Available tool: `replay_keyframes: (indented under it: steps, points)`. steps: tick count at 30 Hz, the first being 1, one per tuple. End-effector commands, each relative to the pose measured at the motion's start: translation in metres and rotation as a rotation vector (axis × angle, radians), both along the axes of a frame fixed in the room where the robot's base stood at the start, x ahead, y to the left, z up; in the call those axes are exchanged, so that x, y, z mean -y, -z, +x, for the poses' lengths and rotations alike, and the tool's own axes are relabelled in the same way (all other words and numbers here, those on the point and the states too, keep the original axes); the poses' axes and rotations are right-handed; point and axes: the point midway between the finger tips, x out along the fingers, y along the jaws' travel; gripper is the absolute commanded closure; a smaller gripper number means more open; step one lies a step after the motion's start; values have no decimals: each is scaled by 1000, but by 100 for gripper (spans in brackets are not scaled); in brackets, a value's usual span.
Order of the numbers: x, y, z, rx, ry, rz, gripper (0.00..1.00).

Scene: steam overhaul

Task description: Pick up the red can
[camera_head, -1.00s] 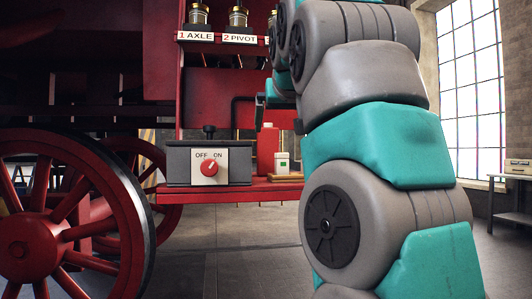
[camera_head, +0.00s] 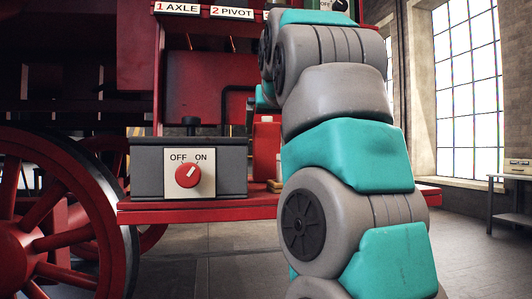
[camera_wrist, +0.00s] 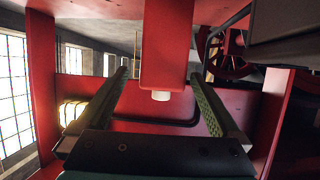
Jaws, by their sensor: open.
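The red can (camera_head: 266,146) stands upright on the red shelf, right of the switch box, and my arm hides its right side. In the wrist view the scene is upside down. There the can (camera_wrist: 167,42) hangs from the top with its white cap (camera_wrist: 160,95) pointing down. My gripper (camera_wrist: 158,74) is open, with one finger on each side of the can in the picture. No contact shows, and I cannot tell how deep the can is between the fingers. In the head view my arm mostly hides the gripper.
The dark switch box (camera_head: 235,168) with a red OFF/ON knob (camera_head: 188,175) stands close left of the can on the red shelf (camera_head: 200,206). A dark pipe (camera_head: 226,100) runs behind. A spoked red wheel (camera_head: 60,225) is at left. Open floor lies at right.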

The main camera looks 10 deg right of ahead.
Motion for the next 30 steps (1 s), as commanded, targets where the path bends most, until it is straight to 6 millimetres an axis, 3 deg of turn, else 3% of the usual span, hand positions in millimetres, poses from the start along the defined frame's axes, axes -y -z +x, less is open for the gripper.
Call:
replay_keyframes:
  steps: [10,18,30]
  points:
    - [-1,12,41,1,-1,1,0]
    - [0,14,46,2,0,0,0]
    - [0,14,45,1,0,0,44]
